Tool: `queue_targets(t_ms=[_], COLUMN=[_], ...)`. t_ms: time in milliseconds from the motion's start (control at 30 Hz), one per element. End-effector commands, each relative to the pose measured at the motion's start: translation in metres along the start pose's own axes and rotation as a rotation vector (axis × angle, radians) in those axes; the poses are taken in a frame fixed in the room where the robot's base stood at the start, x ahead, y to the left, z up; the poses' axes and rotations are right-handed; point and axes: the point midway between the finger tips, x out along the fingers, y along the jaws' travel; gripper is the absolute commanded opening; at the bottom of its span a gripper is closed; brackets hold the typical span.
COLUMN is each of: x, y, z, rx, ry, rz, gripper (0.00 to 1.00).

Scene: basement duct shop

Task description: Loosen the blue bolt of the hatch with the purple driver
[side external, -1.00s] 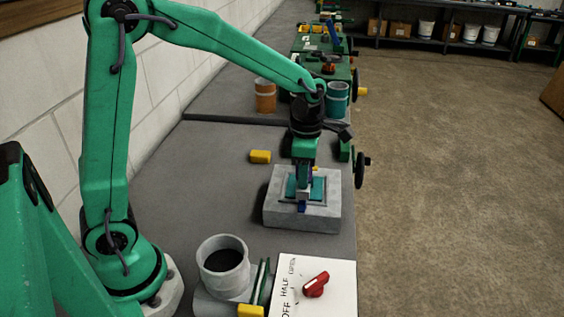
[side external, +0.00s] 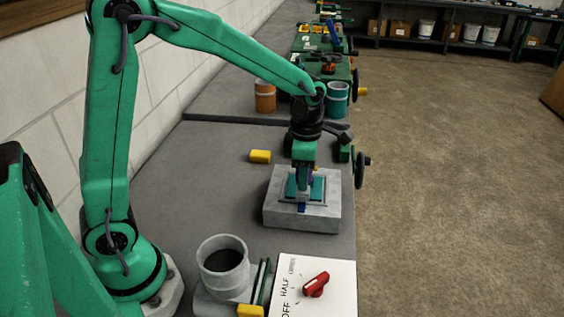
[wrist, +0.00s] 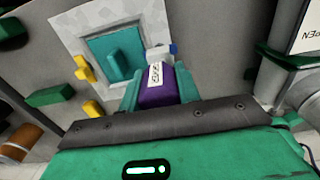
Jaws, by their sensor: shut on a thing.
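My gripper (side external: 303,182) points down over a grey block (side external: 325,218) that bears the teal hatch (side external: 319,188). In the wrist view its two teal fingers are shut on the purple driver (wrist: 157,97), which has a white label. A pale grey piece shows at the driver's far end, with a small blue patch, likely the blue bolt (wrist: 174,48), just beyond it. A blue part (side external: 302,208) also shows at the near edge of the hatch in the side view. I cannot tell whether the driver's tip is seated on the bolt. The hatch (wrist: 103,57) has a raised teal handle.
A yellow block (side external: 260,156) lies behind the hatch block. A black handwheel (side external: 362,170) stands at the bench's right edge. A grey cup (side external: 223,265) and a white panel with a red knob (side external: 316,284) are in front. The bench left of the hatch is clear.

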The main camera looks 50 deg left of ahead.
Motion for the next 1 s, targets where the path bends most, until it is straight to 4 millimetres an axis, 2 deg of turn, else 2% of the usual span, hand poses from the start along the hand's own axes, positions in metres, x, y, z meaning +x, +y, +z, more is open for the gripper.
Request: queue_targets(t_ms=[1000], x=[0.011], y=[0.000], z=[0.000], rx=[0.000], ry=[0.000], rz=[0.000], gripper=[0.10])
